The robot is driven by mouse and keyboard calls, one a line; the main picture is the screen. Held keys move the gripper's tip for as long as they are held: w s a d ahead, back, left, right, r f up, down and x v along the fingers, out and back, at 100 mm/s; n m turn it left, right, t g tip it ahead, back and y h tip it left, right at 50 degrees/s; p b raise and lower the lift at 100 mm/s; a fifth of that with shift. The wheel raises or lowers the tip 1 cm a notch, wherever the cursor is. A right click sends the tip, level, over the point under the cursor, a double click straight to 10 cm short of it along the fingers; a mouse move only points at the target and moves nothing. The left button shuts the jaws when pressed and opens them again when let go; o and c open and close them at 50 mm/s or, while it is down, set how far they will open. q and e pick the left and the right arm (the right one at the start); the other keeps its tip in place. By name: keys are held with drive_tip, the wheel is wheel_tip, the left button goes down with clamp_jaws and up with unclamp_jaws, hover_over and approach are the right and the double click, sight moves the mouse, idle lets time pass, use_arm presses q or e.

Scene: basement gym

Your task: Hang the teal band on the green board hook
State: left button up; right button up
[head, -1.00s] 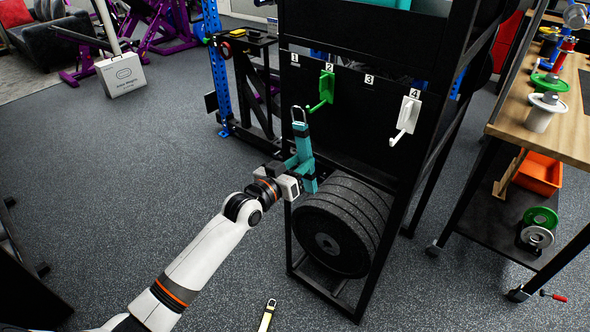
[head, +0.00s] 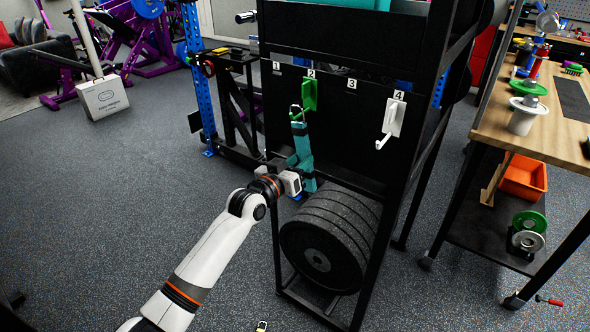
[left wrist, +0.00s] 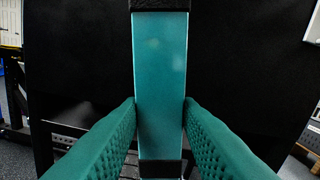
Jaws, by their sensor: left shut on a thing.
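The teal band (head: 299,136) hangs upright in my left gripper (head: 303,166), with a metal ring at its top. The left wrist view shows the band (left wrist: 160,85) between my two teal finger pads (left wrist: 160,135). The green hook (head: 310,92) is on the black board (head: 345,130) under the number 2. In the head view the ring overlaps the low end of the green hook. I cannot tell whether the ring is around the hook or only in front of it. My right gripper is not in view.
A white hook (head: 391,120) is under number 4, right of the green one. Black weight plates (head: 320,250) stand in the rack below the board. A wooden workbench (head: 560,100) is at the right.

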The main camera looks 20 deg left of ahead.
use_arm(q)
drive_tip(key=shift+w+d+f+b, duration=0.3)
drive_tip(key=shift+w+f+b, duration=0.5)
drive_tip(key=shift+f, duration=0.1)
drive_tip(key=o, duration=1.1)
